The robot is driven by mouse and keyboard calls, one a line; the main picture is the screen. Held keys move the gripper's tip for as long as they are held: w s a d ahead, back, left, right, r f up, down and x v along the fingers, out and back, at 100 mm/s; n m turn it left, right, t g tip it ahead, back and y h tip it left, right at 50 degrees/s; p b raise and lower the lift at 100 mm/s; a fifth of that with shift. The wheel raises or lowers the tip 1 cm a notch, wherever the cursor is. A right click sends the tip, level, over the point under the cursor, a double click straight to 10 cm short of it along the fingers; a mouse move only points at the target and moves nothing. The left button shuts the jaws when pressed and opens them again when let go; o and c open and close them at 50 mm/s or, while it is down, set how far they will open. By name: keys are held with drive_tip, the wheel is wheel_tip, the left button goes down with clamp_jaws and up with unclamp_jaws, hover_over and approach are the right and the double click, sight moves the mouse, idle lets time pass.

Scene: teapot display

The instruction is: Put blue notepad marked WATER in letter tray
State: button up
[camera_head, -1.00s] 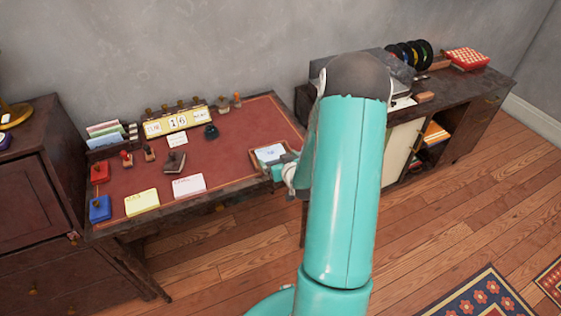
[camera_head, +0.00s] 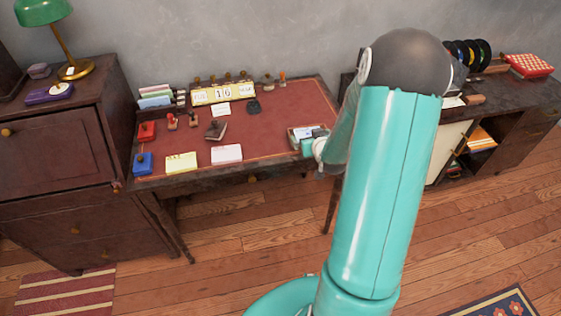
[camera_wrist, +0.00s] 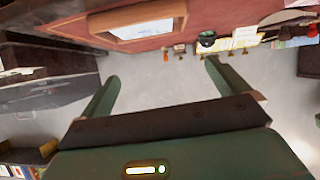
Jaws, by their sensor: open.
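A pale blue-white notepad (camera_head: 305,132) lies inside a small wooden letter tray (camera_head: 291,139) at the right front of the red-topped desk. Its lettering is too small to read. In the wrist view the tray (camera_wrist: 101,33) shows upside down at the top, with the pale pad (camera_wrist: 143,30) within its rim. My gripper (camera_head: 313,147) is at the tray's front right corner in the head view, partly hidden by my own arm. In the wrist view my gripper (camera_wrist: 160,86) has its two green fingers wide apart, with nothing between them.
A yellow notepad (camera_head: 181,162) and a pink notepad (camera_head: 227,153) lie along the desk's front (camera_head: 270,158). Stamps, ink pads and a calendar block (camera_head: 222,95) stand behind. A dark cabinet (camera_head: 50,150) with a green lamp (camera_head: 45,15) is left; a sideboard (camera_head: 510,100) is right.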

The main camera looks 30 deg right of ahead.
drive_tip(key=s+a+r+n+g+y, duration=0.1)
drive_tip(key=s+a+r+g, duration=0.15)
drive_tip(key=a+r, duration=0.6)
drive_tip(key=s+a+r+n+g, duration=0.1)
drive_tip(key=s+a+r, duration=0.3)
drive_tip(key=a+r, duration=0.45)
drive_tip(key=s+a+r+g+y, duration=0.1)
drive_tip(key=s+a+r, duration=0.1)
drive_tip(key=s+a, duration=0.2)
drive_tip(key=s+a+r+g+y, duration=0.1)
drive_tip(key=s+a+r, duration=0.1)
drive_tip(key=s+a, duration=0.2)
drive_tip(key=s+a+r+n+g, duration=0.1)
drive_tip(key=s+a+r, duration=0.2)
drive_tip(key=s, duration=0.5)
drive_tip(key=shift+s+a+y, duration=0.25)
drive_tip(key=shift+a+y, duration=0.15)
